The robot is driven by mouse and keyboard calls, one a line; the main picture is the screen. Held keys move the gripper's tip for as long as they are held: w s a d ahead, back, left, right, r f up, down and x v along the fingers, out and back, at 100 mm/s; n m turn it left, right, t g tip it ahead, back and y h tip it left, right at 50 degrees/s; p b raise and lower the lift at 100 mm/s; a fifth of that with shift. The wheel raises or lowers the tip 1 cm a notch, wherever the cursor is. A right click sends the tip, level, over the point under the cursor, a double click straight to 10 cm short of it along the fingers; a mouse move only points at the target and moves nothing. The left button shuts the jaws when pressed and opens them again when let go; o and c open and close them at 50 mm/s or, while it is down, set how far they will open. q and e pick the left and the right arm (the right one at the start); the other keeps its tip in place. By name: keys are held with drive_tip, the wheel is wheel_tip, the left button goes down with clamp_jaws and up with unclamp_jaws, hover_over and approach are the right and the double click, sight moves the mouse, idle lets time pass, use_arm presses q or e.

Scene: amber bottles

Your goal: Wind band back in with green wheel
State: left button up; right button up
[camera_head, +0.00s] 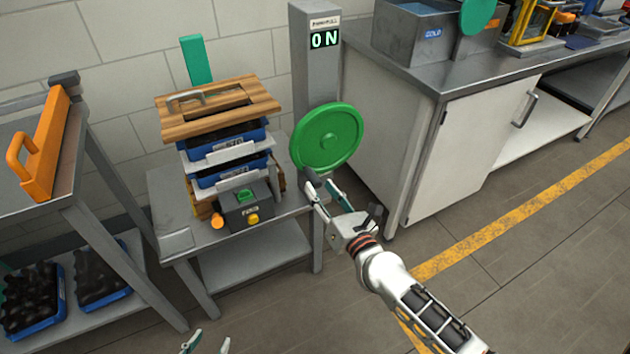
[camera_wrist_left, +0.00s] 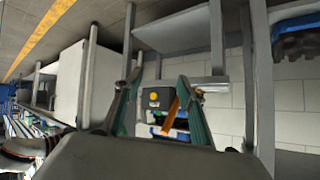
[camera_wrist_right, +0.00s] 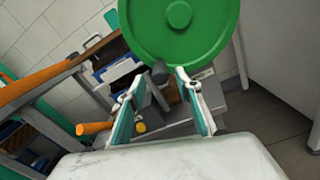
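The green wheel (camera_head: 326,137) is mounted on the grey post (camera_head: 316,60), whose display reads "ON". It also fills the top of the right wrist view (camera_wrist_right: 178,30). My right gripper (camera_head: 325,188) is just below the wheel's lower rim, with its fingers apart. In the right wrist view a dark grey knob (camera_wrist_right: 160,73) shows between the fingertips; I cannot tell if they touch it. My left gripper (camera_head: 207,343) is low at the bottom edge of the head view, open and empty, away from the wheel. I cannot clearly make out the band.
Left of the wheel, a small table holds stacked blue crates (camera_head: 222,146) under a wooden lid (camera_head: 218,106), and a control box (camera_head: 245,208) with a yellow button. An orange-handled piece (camera_head: 43,145) stands on the left rack. A white cabinet (camera_head: 470,150) stands on the right.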

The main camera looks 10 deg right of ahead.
drive_tip(key=v, duration=0.7)
